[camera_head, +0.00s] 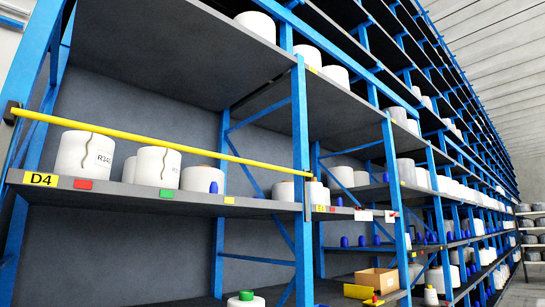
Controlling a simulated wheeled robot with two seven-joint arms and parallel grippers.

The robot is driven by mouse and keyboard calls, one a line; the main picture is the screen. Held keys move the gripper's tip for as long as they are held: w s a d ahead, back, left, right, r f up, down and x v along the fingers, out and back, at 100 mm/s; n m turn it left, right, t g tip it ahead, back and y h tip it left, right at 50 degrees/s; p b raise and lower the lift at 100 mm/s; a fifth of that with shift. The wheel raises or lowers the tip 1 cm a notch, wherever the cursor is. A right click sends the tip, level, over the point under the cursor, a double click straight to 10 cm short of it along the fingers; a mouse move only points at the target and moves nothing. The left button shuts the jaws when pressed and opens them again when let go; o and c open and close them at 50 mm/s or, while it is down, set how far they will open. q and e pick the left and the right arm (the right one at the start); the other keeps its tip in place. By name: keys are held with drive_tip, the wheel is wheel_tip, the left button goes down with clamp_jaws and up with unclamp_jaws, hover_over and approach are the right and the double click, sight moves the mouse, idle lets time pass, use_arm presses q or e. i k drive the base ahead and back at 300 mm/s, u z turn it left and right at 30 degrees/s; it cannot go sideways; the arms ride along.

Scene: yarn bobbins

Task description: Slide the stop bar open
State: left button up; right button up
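The yellow stop bar (160,142) runs across the front of the shelf bay marked D4. Its left end meets a dark bracket (11,112) on the left blue upright. Behind the bar, several white bobbins (85,154) stand on the dark shelf (130,194). Neither of my grippers is in view.
Blue racks with more white bobbins recede to the right. A cardboard box (377,279) and a green-topped bobbin (246,299) are lower down. Small blue cones (213,187) stand on the shelves. Bare floor (520,290) shows at the far right.

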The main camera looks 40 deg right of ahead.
sight(12, 111)
drive_tip(key=z, duration=0.25)
drive_tip(key=i, duration=0.95)
